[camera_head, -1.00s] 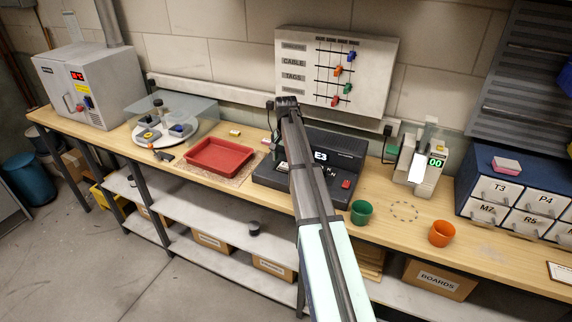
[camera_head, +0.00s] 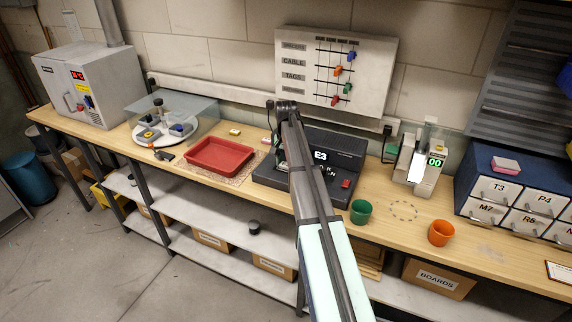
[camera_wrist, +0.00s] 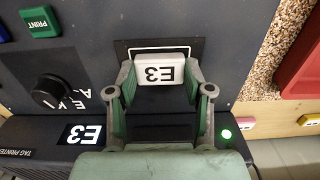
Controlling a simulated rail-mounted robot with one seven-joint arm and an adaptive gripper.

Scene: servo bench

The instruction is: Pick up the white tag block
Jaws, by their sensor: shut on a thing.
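The white tag block (camera_wrist: 159,69), marked E3, is in the wrist view between the two fingers of my gripper (camera_wrist: 160,85). The fingers are closed on its left and right sides. The block is at a white-outlined slot on the dark tag printer (camera_wrist: 45,127); I cannot tell whether it still touches the slot. In the head view the tag printer (camera_head: 335,150) shows E3 on its display, and my arm hides the block and most of my gripper.
A red tray (camera_head: 220,156) lies left of the printer. A green cup (camera_head: 361,212) and an orange cup (camera_head: 440,234) stand to the right. A green PRINT button (camera_wrist: 40,21) and a black knob (camera_wrist: 50,90) are on the printer. A clear-covered turntable (camera_head: 165,130) is farther left.

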